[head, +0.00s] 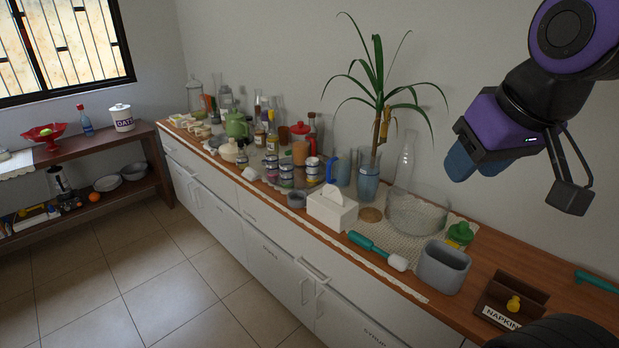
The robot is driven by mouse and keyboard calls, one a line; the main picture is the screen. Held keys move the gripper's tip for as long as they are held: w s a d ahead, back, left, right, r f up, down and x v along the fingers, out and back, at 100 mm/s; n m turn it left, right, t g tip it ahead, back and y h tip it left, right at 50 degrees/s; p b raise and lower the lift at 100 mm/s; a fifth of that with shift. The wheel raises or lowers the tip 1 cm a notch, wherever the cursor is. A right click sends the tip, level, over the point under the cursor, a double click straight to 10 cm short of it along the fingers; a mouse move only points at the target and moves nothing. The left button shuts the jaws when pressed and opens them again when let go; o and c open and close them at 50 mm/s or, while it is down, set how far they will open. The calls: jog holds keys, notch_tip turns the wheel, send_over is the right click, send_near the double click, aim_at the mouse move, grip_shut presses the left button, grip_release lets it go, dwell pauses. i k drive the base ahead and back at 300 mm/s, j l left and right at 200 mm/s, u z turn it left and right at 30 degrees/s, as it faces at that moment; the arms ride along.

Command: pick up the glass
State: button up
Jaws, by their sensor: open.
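Several glass items stand on the long wooden counter, and I cannot tell which one the task means. A blue glass (368,186) stands upright in front of the plant's stem. A blue handled vessel (341,168) is just left of it. A tall clear glass bottle (405,162) stands behind a wide clear glass bowl (415,214). My gripper (515,176) is open at the upper right, raised above the counter and well apart from these items. I see nothing held, though its far side is partly hidden.
A tissue box (332,213), a teal-handled brush (375,250), a grey container (443,268) and a napkin holder (515,297) line the counter's front. A tall plant (378,85) rises behind. Jars and bottles crowd the left part. The tiled floor (150,275) is clear.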

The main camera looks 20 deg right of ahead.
aim_at(312, 170)
jog(key=z, duration=1.1)
jog(key=j+z, duration=0.2)
jog(key=z, duration=0.3)
jog(key=i+j, duration=0.1)
jog(key=j, duration=0.5)
jog(key=i+j, duration=0.1)
jog(key=j, duration=0.5)
jog(key=i+j, duration=0.1)
jog(key=j, duration=0.5)
jog(key=i+j, duration=0.15)
jog(key=j, duration=0.45)
jog(key=i+j, duration=0.1)
jog(key=j, duration=0.5)
jog(key=i+j, duration=0.1)
jog(key=j, duration=0.5)
jog(key=i+j, duration=0.1)
jog(key=j, duration=0.55)
